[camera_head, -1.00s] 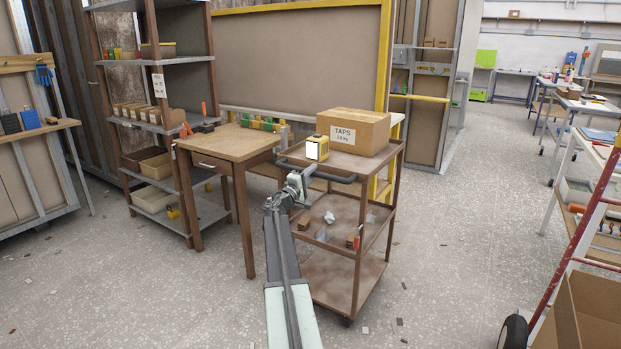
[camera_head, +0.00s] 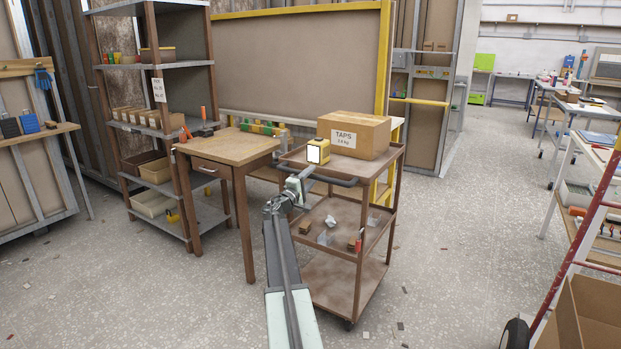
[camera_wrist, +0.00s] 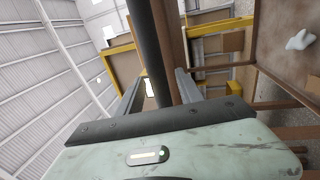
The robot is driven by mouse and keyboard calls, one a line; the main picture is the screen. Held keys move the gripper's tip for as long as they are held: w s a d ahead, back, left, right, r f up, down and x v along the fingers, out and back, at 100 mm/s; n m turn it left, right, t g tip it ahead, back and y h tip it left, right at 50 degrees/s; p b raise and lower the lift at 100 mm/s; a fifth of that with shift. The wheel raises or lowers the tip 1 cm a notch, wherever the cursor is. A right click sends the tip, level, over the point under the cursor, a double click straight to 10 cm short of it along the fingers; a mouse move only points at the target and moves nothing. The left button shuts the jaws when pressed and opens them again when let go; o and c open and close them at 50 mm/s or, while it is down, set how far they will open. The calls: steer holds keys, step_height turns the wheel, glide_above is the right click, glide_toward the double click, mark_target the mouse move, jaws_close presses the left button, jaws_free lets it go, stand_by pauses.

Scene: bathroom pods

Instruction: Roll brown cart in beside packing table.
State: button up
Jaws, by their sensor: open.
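The brown cart (camera_head: 345,277) has three shelves and stands at the right of a wooden table with a drawer (camera_head: 243,150), which I take as the packing table. Their near sides are close, with a narrow gap. A cardboard box marked TAPS (camera_head: 370,137) and a yellow device with a white face (camera_head: 318,151) sit on the cart's top. My gripper (camera_head: 303,180) is at the left end of the cart's dark handle (camera_head: 335,181). In the wrist view the open fingers (camera_wrist: 158,88) stand on either side of the dark handle bar (camera_wrist: 148,45).
A shelf unit (camera_head: 157,75) stands left of the table, and a yellow-framed board (camera_head: 300,55) behind it. A red hand truck (camera_head: 575,240) and an open carton (camera_head: 590,310) are at the right front. The floor (camera_head: 450,240) right of the cart is mostly clear.

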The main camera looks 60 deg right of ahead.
steer(key=b+v, duration=0.1)
steer(key=v, duration=0.6)
steer(key=shift+a, duration=0.4)
